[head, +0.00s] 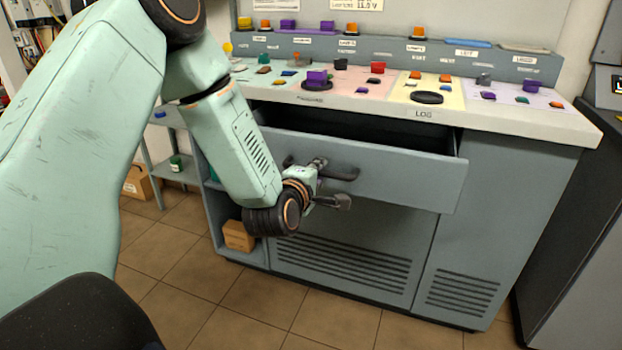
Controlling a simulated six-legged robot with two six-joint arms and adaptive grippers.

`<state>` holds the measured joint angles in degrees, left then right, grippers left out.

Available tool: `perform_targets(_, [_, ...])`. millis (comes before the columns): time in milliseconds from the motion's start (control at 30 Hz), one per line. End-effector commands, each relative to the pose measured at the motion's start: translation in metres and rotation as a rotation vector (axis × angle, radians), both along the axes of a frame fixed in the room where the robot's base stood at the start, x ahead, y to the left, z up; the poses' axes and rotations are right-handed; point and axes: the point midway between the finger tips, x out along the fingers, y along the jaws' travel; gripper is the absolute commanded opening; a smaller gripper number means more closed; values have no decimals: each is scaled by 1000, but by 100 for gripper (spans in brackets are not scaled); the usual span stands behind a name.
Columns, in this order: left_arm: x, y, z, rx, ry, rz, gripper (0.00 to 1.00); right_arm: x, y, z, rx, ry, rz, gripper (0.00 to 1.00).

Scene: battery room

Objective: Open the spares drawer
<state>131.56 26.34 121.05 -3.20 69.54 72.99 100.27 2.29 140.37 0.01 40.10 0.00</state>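The spares drawer (400,178) is a grey drawer under the worktop of the console. It stands pulled out, and its dark inside shows behind the front panel. Its dark bar handle (345,174) is on the front, partly hidden by my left gripper. My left gripper (332,183) is at the handle, its fingers spread apart. One finger overlaps the handle in the picture and the other is below it. Whether a finger touches the handle I cannot tell. My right gripper is out of view.
The worktop (570,128) above the drawer carries several small coloured blocks on coloured mats. A cardboard box (238,236) sits on the low open shelf at the left. A dark cabinet stands at the right. The tiled floor (330,318) in front is clear.

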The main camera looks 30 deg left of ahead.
Motion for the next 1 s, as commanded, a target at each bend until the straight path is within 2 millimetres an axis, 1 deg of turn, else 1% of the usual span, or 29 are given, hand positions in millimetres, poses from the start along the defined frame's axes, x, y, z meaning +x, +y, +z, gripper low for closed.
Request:
perform_targets(167, [-26, -7, 6, -7, 1, 0, 23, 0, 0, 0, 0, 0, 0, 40])
perform_targets(400, [-69, -17, 15, -6, 1, 1, 23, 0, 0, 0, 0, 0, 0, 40])
perform_targets(600, [-96, -23, 20, -4, 0, 2, 23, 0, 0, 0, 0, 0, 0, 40])
perform_targets(800, [-107, -26, 23, -1, -1, -1, 23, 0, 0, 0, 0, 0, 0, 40])
perform_targets(1000, [-107, -26, 24, 0, -1, -1, 23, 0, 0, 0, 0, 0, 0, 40])
